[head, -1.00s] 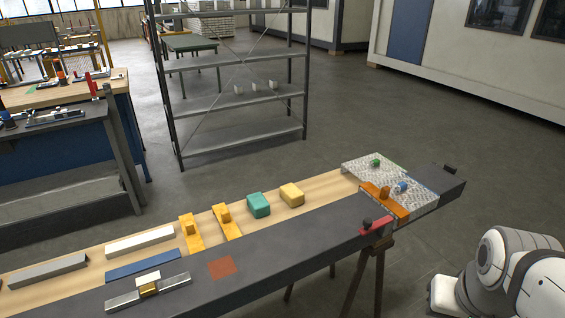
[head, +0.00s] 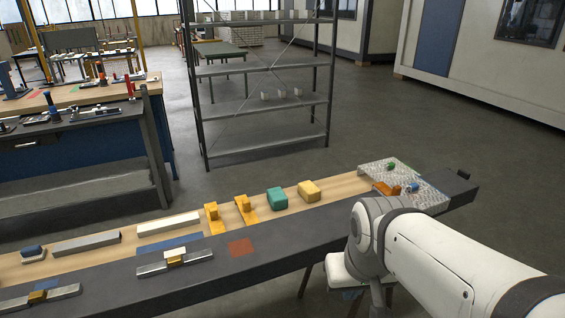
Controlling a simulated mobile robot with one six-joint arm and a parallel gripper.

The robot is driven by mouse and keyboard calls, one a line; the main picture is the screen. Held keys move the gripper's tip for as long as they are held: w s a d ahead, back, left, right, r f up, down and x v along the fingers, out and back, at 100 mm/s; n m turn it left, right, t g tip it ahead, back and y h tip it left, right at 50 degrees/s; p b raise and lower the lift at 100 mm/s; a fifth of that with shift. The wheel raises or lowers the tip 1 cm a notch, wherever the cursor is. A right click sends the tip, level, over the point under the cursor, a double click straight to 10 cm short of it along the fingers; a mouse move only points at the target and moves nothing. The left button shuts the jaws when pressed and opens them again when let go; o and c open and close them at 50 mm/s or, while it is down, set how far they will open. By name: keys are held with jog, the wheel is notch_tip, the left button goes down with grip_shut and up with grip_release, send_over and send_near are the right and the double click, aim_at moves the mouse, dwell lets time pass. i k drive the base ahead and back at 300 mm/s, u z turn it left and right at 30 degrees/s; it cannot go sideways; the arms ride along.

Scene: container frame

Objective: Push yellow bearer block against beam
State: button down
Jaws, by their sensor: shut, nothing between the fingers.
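The yellow block (head: 310,191) sits on the pale wooden strip, just right of a teal block (head: 277,198). The long dark grey beam (head: 290,245) runs along the near side of the wood. A narrow band of bare wood seems to show between the yellow block and the beam, so they look apart. My white arm comes in from the lower right and covers part of the beam's right end. My gripper is not visible in the head view.
Two orange-yellow brackets (head: 214,219) stand left of the teal block. A white bar (head: 168,224) and a grey bar (head: 87,243) lie further left. A patterned plate (head: 425,199) with small parts lies at the right end. A metal shelf (head: 262,108) stands behind.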

aim_at(310, 192)
jog(key=z, duration=0.05)
jog(key=i, duration=1)
jog(key=u, duration=0.05)
